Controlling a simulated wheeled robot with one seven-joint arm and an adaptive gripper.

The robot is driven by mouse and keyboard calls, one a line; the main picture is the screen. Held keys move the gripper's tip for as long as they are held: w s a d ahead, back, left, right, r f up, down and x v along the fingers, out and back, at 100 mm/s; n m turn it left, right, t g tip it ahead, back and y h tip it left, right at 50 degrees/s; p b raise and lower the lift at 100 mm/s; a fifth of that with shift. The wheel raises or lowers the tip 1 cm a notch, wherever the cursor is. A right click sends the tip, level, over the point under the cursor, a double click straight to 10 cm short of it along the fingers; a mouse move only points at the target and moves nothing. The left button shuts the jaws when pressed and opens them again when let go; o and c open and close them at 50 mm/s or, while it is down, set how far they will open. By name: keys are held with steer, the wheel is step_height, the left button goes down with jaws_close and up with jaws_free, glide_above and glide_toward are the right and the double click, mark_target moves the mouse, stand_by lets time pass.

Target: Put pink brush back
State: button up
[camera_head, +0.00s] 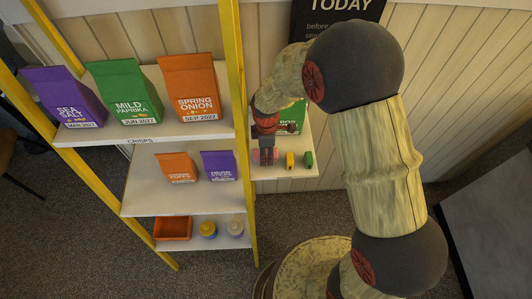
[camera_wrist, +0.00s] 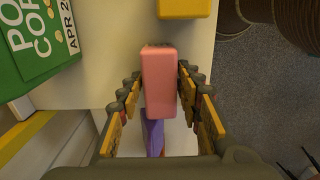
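The pink brush (camera_wrist: 160,82) is a pink block seen between the fingers of my gripper (camera_wrist: 159,72) in the wrist view. My gripper is open around it, with narrow gaps showing beside the block. In the head view my gripper (camera_head: 265,148) points down over the left part of a small low white shelf (camera_head: 290,172). A bit of pink (camera_head: 264,157) shows among the fingers. Whether the brush touches the shelf is hard to see.
A yellow block (camera_head: 290,160) and a green block (camera_head: 308,159) stand to the right on the same shelf. A green popcorn bag (camera_head: 295,117) stands close behind. The yellow-framed crisps rack (camera_head: 238,100) is immediately left, with bags, an orange tray (camera_head: 173,228) and bottles.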

steer(key=shift+o, duration=0.9)
steer(key=o, duration=0.4)
steer(key=shift+r+p, duration=2.4)
steer(key=shift+r, duration=1.65)
